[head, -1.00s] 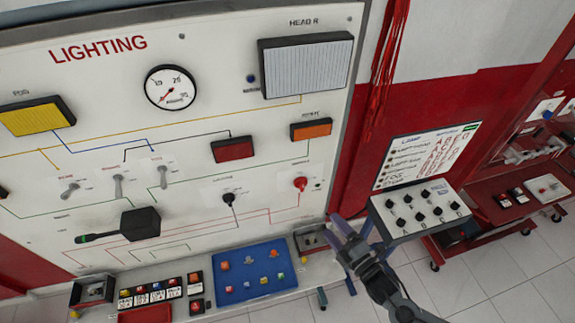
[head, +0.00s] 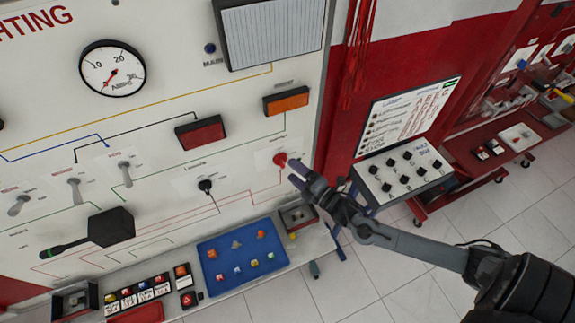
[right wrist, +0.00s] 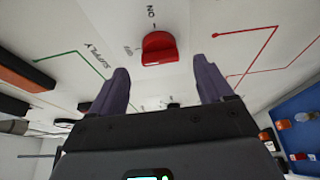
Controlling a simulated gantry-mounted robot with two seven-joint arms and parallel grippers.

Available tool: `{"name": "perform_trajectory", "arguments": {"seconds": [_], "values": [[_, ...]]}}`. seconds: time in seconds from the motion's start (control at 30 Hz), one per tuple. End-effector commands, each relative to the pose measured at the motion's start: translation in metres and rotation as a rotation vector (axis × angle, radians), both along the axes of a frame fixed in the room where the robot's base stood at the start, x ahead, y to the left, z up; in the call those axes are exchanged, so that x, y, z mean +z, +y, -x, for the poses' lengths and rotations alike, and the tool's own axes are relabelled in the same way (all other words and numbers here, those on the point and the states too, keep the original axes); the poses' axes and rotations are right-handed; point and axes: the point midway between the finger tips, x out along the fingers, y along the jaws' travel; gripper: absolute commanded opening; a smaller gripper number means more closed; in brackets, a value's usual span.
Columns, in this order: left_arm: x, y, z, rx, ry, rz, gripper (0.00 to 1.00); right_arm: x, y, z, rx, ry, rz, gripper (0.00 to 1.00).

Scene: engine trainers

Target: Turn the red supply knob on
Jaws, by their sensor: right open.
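The red supply knob (head: 280,159) sits on the white lighting panel (head: 150,180), toward its lower right. In the right wrist view the red knob (right wrist: 159,48) shows ahead of the fingers, near the middle, with "ON" and "SUPPLY" lettering beside it. My right gripper (head: 295,172) is just to the right of the knob in the head view. Its two purple fingers (right wrist: 160,85) are spread apart with nothing between them, and the knob lies beyond their tips. I cannot tell the exact gap to the knob. My left gripper is not in view.
A black knob (head: 205,186) is left of the red one. A blue tray (head: 215,277) with small coloured parts lies on the ledge below. A fault box (head: 403,178) with several black knobs stands to the right. Red cords (head: 357,60) hang at the panel's right edge.

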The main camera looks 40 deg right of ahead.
Motion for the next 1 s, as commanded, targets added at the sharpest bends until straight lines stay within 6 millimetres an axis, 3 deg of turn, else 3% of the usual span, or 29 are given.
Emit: {"name": "perform_trajectory", "arguments": {"seconds": [0.1,0.3,0.7,1.0], "values": [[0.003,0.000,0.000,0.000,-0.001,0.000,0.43,0.002,0.001,-0.017,-0.001,-0.001,-0.001,0.80],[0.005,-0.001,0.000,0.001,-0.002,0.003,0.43,0.001,0.002,-0.033,-0.001,0.000,0.000,0.80],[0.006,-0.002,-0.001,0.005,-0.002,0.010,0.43,0.000,0.003,-0.037,0.001,0.001,-0.001,0.80],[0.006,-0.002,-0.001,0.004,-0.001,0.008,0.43,0.000,0.003,-0.037,0.000,0.001,-0.001,0.34]]}}
